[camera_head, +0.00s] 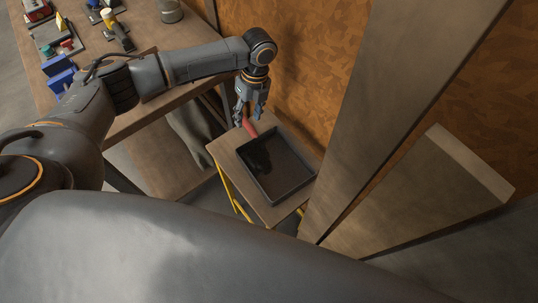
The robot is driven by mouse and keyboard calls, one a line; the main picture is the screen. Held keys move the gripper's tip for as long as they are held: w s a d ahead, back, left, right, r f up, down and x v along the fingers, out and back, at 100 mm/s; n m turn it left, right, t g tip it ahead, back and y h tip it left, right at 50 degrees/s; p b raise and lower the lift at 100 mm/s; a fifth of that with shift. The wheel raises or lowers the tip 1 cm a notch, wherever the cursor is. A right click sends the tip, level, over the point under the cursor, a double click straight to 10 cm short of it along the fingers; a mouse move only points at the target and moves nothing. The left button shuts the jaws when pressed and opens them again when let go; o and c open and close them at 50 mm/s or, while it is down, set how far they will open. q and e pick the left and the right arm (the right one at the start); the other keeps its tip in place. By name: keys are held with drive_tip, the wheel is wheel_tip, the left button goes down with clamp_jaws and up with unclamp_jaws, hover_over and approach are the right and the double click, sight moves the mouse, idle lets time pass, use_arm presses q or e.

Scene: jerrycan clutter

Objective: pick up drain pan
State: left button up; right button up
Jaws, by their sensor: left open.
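The drain pan (291,187) is a dark, shallow, square tray with raised rims. It lies on a small wooden-topped stand (226,158) with yellow legs. My left gripper (247,119) points down above the pan's far left corner, with its fingers apart. A red object (250,128) shows just below the fingers, near that corner. I cannot tell whether the fingers touch it or the pan. My right gripper is not in view.
A workbench (150,117) at the left carries several tools, blue blocks (58,75) and a metal container (169,11). An orange-brown board wall (310,60) stands behind the stand. A wide post (385,100) rises close to the stand's right.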

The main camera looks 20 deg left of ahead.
sight(249, 123)
use_arm(q)
drive_tip(key=f, duration=0.4)
drive_tip(key=shift+s, duration=0.2)
drive_tip(key=shift+f, duration=0.3)
drive_tip(key=shift+s+a+f, duration=0.1)
drive_tip(key=shift+f, duration=0.05)
drive_tip(key=c, duration=0.9)
clamp_jaws()
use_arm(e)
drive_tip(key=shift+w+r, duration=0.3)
